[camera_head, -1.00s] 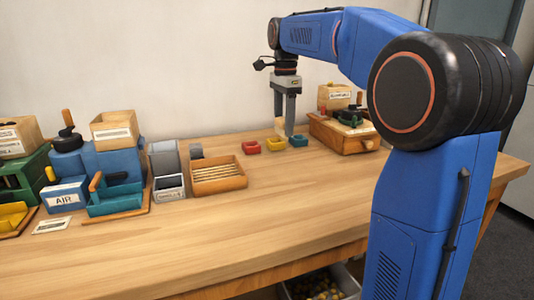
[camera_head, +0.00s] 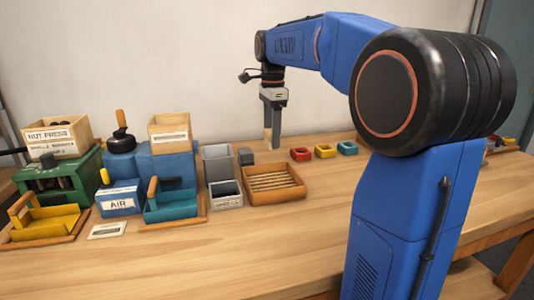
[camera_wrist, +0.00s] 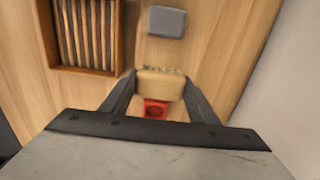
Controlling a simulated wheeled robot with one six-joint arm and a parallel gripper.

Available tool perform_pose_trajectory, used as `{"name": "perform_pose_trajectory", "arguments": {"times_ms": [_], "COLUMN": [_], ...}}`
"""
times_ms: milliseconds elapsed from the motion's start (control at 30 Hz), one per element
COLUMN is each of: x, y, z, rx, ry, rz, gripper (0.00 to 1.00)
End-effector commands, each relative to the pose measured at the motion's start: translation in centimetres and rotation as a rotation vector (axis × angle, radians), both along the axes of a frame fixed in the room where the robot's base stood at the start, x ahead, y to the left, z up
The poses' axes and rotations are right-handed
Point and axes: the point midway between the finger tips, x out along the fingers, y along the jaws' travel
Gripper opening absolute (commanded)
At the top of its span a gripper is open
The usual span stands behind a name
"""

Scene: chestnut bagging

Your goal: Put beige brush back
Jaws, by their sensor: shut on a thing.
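My gripper (camera_head: 271,143) is shut on the beige brush (camera_wrist: 160,84), a small block with a rough, bristly edge. In the head view only a pale sliver of the brush (camera_head: 267,137) shows beside the fingers. The gripper hangs above the back of the table, left of the red dish (camera_head: 300,154) and near the small grey block (camera_head: 246,157). In the wrist view the red dish (camera_wrist: 155,110) shows below the brush, partly hidden, and the grey block (camera_wrist: 166,21) lies ahead.
A slatted wooden tray (camera_head: 290,195) stands in front of the grey block. Grey bins (camera_head: 226,195) and the blue AIR box (camera_head: 119,203) are to its left. The front tabletop is clear.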

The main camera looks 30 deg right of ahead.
Motion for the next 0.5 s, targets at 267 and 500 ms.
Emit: {"name": "perform_pose_trajectory", "arguments": {"times_ms": [267, 500], "x": [0.0, 0.0], "y": [0.0, 0.0], "z": [-2.0, -5.1], "rx": [0.000, 0.000], "ry": [0.001, 0.002], "rz": [0.001, 0.001], "gripper": [0.33, 0.33]}}
